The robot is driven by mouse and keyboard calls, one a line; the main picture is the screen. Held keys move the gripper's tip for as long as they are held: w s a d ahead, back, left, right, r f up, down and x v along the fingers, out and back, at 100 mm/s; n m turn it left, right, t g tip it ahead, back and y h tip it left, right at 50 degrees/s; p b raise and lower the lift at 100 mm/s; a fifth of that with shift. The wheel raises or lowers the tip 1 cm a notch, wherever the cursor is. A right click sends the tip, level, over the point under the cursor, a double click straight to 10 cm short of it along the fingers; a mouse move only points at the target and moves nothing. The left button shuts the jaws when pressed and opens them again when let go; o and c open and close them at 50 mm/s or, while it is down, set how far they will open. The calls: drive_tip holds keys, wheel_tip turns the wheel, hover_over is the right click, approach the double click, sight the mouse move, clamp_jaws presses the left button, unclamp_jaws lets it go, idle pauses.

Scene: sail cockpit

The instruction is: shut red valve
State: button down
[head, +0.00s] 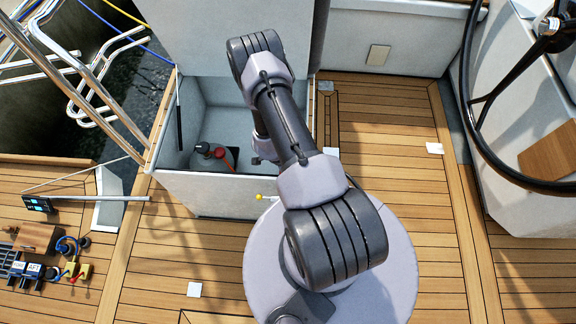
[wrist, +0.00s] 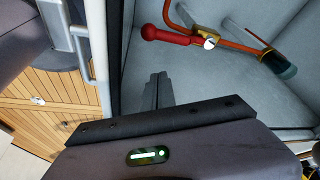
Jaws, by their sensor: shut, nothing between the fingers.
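The red valve shows in the wrist view as a red lever handle (wrist: 168,36) on a fitting in an orange-red pipe (wrist: 240,38). The lever points left, roughly in line with the pipe's run to the right. My gripper (wrist: 158,80) is shut and empty, its fingertips below the lever in the picture and apart from it. In the head view my arm reaches over the open locker (head: 190,185), and the gripper is mostly hidden.
The locker's pale walls (wrist: 205,95) lie close around the gripper. A raised lid (head: 190,35) stands behind the opening. A steering wheel (head: 465,110) is at the right. Tools and fittings (head: 40,238) lie on the left deck. The middle teak deck (head: 385,130) is clear.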

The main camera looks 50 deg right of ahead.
drive_tip(key=a+f, duration=0.1)
drive_tip(key=w+a+f+b, duration=0.1)
drive_tip(key=a, duration=0.1)
drive_tip(key=shift+w+f, duration=0.15)
drive_tip(key=shift+f, duration=0.2)
drive_tip(key=shift+a, duration=0.1)
